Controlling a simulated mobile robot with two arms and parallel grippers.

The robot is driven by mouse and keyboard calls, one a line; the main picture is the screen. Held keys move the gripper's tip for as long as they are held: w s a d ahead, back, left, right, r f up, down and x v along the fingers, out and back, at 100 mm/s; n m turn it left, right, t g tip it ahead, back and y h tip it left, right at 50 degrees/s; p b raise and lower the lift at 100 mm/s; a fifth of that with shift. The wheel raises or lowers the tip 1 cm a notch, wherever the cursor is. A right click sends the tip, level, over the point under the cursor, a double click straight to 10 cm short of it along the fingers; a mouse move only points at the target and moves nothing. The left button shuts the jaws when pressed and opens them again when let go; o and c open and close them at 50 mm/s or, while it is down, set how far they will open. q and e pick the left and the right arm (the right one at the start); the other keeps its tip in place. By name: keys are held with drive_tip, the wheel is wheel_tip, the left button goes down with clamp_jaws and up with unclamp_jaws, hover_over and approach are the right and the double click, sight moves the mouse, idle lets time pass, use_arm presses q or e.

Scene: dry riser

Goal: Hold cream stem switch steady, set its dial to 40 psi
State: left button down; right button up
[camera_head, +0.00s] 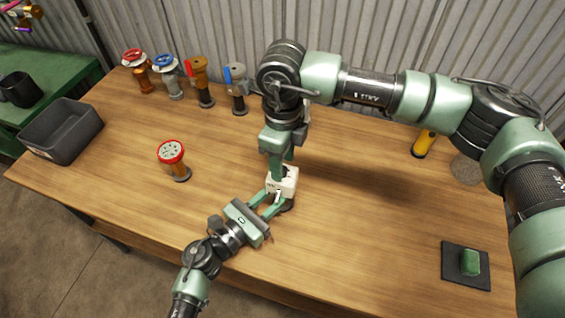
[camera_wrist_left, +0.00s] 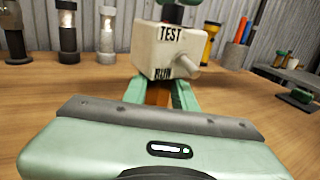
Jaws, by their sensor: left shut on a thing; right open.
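The cream stem switch (camera_head: 284,181) stands upright on the table on a dark base. In the left wrist view its cream box (camera_wrist_left: 172,50) bears the words TEST and RUN, with a stubby lever on its right side. My left gripper (camera_head: 273,203) comes in low from the front and is shut on the brown stem (camera_wrist_left: 158,93) below the box. My right gripper (camera_head: 280,168) points down from above, open, its fingers at the top of the box. The dial and its setting are hidden; I cannot tell whether the right fingers touch it.
Several valves stand along the back left. A grey bin (camera_head: 68,130) is at the left edge. A yellow torch-like item (camera_head: 425,142) and a dark pad (camera_head: 451,268) with a green block are at right.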

drive_tip(key=shift+f, duration=0.75)
clamp_jaws()
